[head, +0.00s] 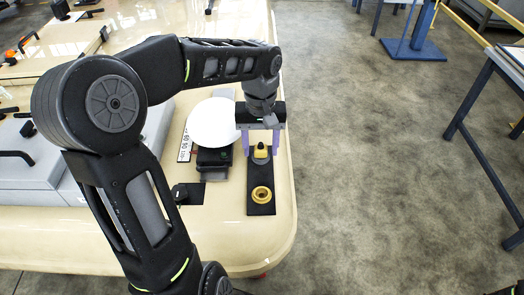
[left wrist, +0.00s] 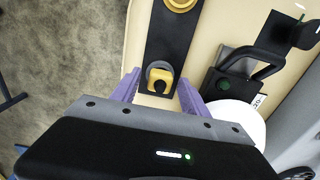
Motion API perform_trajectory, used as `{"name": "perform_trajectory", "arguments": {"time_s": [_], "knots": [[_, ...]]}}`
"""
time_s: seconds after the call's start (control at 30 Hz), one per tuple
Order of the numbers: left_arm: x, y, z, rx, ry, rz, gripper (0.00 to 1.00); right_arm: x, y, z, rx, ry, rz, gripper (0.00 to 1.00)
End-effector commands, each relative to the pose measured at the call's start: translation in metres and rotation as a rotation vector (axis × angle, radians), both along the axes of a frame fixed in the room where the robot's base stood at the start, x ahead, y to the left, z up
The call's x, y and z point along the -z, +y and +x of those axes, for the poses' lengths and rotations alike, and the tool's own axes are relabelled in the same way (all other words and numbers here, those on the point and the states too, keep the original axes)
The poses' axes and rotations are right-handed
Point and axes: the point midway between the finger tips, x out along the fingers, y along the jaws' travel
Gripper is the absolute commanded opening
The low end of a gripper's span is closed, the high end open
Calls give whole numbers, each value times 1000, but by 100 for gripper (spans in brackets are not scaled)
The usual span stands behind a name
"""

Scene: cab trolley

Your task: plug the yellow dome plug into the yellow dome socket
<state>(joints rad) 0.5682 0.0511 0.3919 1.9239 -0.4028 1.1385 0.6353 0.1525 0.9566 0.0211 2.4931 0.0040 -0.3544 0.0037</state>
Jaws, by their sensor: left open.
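The yellow dome plug (head: 261,151) stands on the far part of a narrow black board (head: 261,179) near the table's right edge. The plug also shows in the left wrist view (left wrist: 160,78). The yellow dome socket (head: 262,195), a yellow ring with a dark centre, is on the near part of the board. The socket shows cut off at the top of the left wrist view (left wrist: 180,3). My left gripper (head: 261,147) is open, its purple fingers on either side of the plug, with gaps visible in the left wrist view (left wrist: 159,86).
Left of the board are a white round disc (head: 211,122), a dark device (head: 214,157) and a small black plate (head: 188,194). A grey case (head: 40,175) lies further left. The tabletop in front of the board is clear. Open floor lies to the right.

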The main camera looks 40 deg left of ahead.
Motion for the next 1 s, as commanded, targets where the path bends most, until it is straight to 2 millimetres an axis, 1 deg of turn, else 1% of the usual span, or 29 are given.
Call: {"name": "perform_trajectory", "arguments": {"time_s": [0.3,0.9,0.93,1.0], "knots": [[0,0,0,0,0,0,52,1,0,0,0,0,0,34],[0,0,0,0,0,0,3,1,0,0,0,0,0,34],[0,0,0,0,0,0,0,1,0,0,0,0,0,34],[0,0,0,0,0,0,0,1,0,0,0,0,0,34]]}}
